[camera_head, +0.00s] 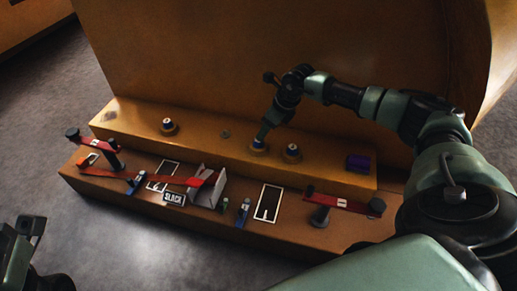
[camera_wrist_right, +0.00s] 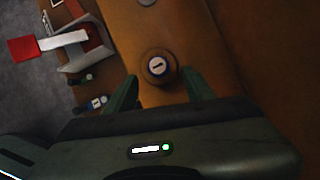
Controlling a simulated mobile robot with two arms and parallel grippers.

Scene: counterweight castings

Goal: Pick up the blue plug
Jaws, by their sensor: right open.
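My right gripper (camera_head: 263,137) points down at the middle plug. In the right wrist view, my right gripper (camera_wrist_right: 157,88) is open, with a dark bluish round plug (camera_wrist_right: 157,66) showing between and slightly beyond its fingertips. Contact cannot be told. Part of my left gripper (camera_head: 28,232) shows at the lower left; its fingers are unclear.
A tall orange wall (camera_head: 210,60) rises behind.

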